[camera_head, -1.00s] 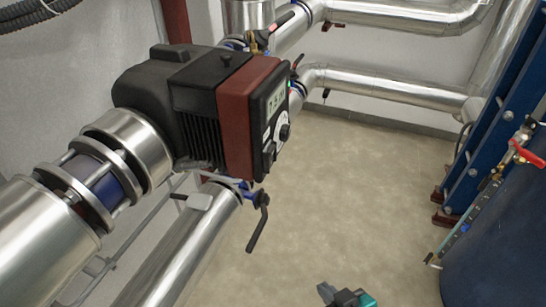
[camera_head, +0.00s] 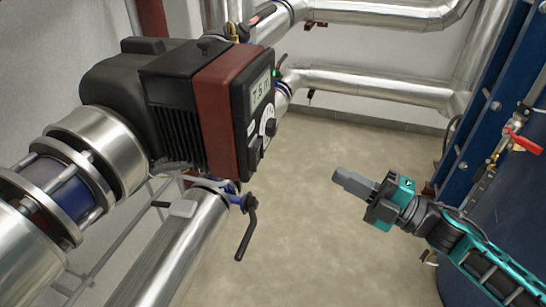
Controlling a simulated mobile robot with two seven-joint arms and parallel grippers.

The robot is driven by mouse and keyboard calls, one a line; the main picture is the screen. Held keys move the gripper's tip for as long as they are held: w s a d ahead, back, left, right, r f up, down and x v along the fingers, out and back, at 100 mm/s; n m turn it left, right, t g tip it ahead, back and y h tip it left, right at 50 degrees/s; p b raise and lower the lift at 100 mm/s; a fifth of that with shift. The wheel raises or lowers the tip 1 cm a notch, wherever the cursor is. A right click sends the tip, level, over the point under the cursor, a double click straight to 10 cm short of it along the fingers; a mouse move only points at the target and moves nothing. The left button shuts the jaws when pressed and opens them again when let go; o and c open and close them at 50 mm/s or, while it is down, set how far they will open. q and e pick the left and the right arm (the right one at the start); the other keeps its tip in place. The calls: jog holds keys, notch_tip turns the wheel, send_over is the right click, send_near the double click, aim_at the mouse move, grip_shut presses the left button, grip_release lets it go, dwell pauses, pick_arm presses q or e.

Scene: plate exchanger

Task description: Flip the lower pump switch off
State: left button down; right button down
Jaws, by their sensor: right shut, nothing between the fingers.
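The pump (camera_head: 165,105) is a black and dark red unit on a silver pipe, at the left of the head view. Its front panel (camera_head: 262,110) faces right and carries a lit display (camera_head: 261,88), a round dial (camera_head: 269,127) and small controls below it. I cannot tell the lower switch or its position at this size. My right gripper (camera_head: 340,178) is grey with a teal and black body. It is shut and empty, to the right of and below the panel, clearly apart from it, fingers pointing left. My left gripper is not in view.
A black-handled valve lever (camera_head: 245,235) hangs below the pump. Silver pipes (camera_head: 370,85) run along the back wall. A blue plate frame (camera_head: 480,110) and a red-handled valve (camera_head: 523,140) stand at the right. The space between the pump and my right gripper is free.

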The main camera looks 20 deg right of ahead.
aim_at(260, 149)
jog(key=n+g, duration=0.1)
jog(key=n, duration=0.1)
jog(key=r+n+g+y, duration=0.1)
jog(key=n, duration=0.1)
jog(key=n+g+y, duration=0.1)
jog(key=shift+s+a+r+n+g+b, duration=0.1)
jog(key=shift+s+r+n+g+b, duration=0.2)
jog(key=shift+r+n+g, duration=0.1)
jog(key=x, duration=0.8)
jog(key=p+x, duration=0.1)
jog(key=x, duration=0.4)
jog(key=shift+s+r, duration=0.1)
jog(key=shift+r, duration=0.2)
jog(key=shift+w+a, duration=0.3)
jog(key=shift+a, duration=0.1)
